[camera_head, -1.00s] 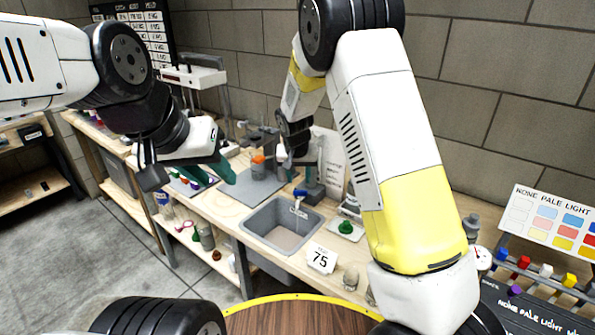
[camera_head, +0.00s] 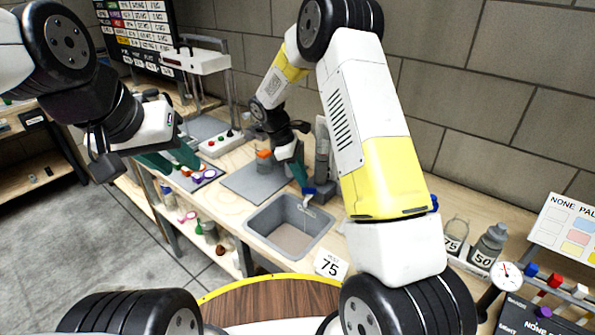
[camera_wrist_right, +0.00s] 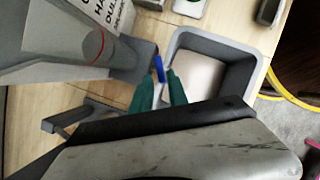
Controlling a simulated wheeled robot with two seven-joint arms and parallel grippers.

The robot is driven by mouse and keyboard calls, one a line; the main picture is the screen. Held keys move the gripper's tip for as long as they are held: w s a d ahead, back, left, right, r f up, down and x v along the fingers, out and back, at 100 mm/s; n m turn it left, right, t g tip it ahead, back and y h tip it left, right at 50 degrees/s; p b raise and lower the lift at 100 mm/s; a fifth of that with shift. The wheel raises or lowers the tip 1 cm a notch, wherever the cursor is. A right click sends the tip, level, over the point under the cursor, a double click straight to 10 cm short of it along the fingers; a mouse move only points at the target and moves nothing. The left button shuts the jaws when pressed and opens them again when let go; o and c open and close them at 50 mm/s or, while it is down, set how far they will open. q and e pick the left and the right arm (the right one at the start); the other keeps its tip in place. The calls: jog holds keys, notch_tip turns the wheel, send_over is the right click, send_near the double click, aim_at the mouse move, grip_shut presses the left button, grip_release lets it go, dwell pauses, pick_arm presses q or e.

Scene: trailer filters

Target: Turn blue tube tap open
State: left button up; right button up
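The blue tap handle (camera_head: 309,190) sits on the grey tube fitting at the back edge of the grey sink (camera_head: 258,222). My right gripper (camera_head: 302,182) reaches down to it from behind. In the right wrist view the blue handle (camera_wrist_right: 158,67) shows at the tips of the two green fingers (camera_wrist_right: 160,80), one finger on each side; I cannot tell whether they touch it. The grey upright tube (camera_wrist_right: 118,55) stands beside it. My left gripper (camera_head: 172,162) hangs over the left part of the bench, its green fingers apart and empty.
A grey mat (camera_head: 252,182) with an orange-topped jar (camera_head: 264,158) lies left of the tap. Bottles (camera_head: 487,244) and a round gauge (camera_head: 506,275) stand at the right.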

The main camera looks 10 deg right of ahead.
aim_at(308, 188)
jog(key=shift+x, duration=1.9)
grip_shut()
